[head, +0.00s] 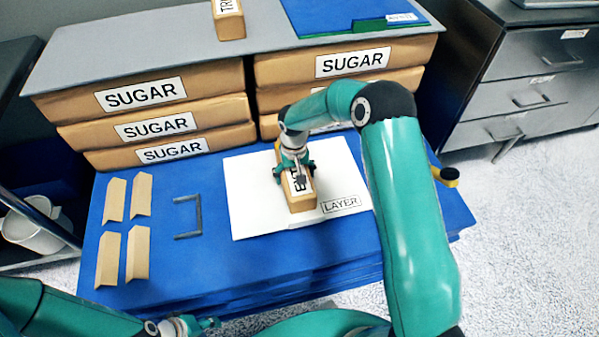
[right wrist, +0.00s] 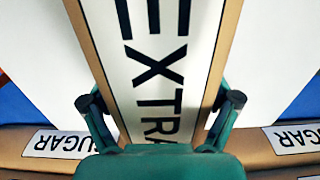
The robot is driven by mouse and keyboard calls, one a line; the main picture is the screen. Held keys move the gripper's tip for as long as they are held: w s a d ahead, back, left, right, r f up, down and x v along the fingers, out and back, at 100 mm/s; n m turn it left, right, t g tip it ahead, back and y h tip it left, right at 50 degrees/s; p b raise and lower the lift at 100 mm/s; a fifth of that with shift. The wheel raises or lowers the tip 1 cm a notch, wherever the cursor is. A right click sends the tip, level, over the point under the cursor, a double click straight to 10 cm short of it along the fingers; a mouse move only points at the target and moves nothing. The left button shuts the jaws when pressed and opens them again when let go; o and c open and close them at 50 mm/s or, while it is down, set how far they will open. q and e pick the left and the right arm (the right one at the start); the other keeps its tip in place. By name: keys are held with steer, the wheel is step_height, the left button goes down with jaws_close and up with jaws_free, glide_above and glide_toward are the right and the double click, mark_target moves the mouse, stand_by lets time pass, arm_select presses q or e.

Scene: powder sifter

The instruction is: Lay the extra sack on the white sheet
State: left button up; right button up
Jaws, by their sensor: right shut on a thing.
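The extra sack (head: 303,201) is a tan block with a white label reading EXTRA. It is over the white sheet (head: 248,190), near the sheet's middle, and looks low; I cannot tell for sure if it touches the sheet. My right gripper (head: 294,172) is shut on the sack from above, partly hiding it in the head view. In the right wrist view the fingers (right wrist: 162,103) sit on both sides of the extra sack (right wrist: 205,45). The sheet has a LAYER label (head: 341,204). My left gripper (head: 205,324) is low at the bottom edge, away from the sack; its jaws are unclear.
Stacked SUGAR sacks (head: 150,124) stand behind under a grey board (head: 150,50). Several tan angled pieces (head: 138,254) and a grey bracket (head: 189,216) lie left on the blue surface (head: 180,275). A grey drawer cabinet (head: 540,95) stands at the right.

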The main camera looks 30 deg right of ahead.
steer(key=o, duration=1.6)
steer(key=shift+c, duration=0.2)
steer(key=shift+r, duration=0.15)
step_height(320, 180, up, 12)
steer(key=shift+f+p, duration=0.1)
steer(key=shift+p, duration=0.75)
